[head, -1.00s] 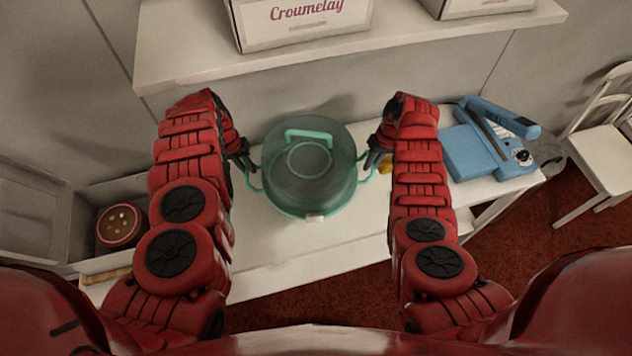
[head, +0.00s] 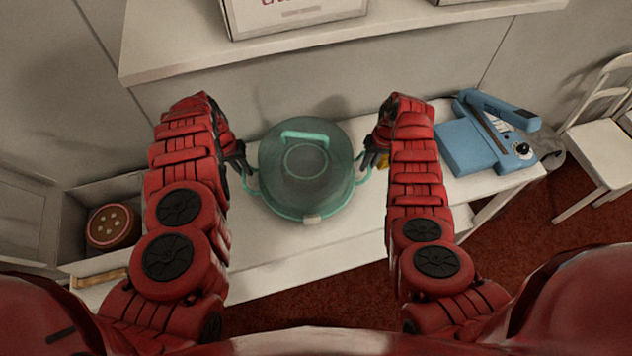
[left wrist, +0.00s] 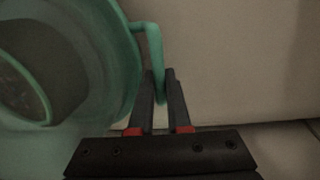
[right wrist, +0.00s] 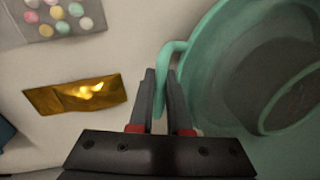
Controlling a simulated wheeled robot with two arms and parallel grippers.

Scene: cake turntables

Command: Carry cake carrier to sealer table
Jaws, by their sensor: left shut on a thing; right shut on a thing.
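The cake carrier (head: 306,205) is a round teal tub with a see-through domed lid and a teal top handle. Something dark shows dimly inside it. It is over the white table, between my grippers; I cannot tell whether it is lifted or resting. My left gripper (head: 245,171) is shut on the left side handle, which shows between the fingers in the left wrist view (left wrist: 157,75). My right gripper (head: 367,165) is shut on the right side handle, seen in the right wrist view (right wrist: 163,80). The blue sealer (head: 480,145) sits at the table's right end.
A gold packet (right wrist: 77,95) and a tray of coloured round pieces (right wrist: 55,15) lie near my right gripper. A box with a round brown cake-like item (head: 112,227) stands at left. A shelf (head: 400,35) overhangs the back. A white chair (head: 600,145) is at right.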

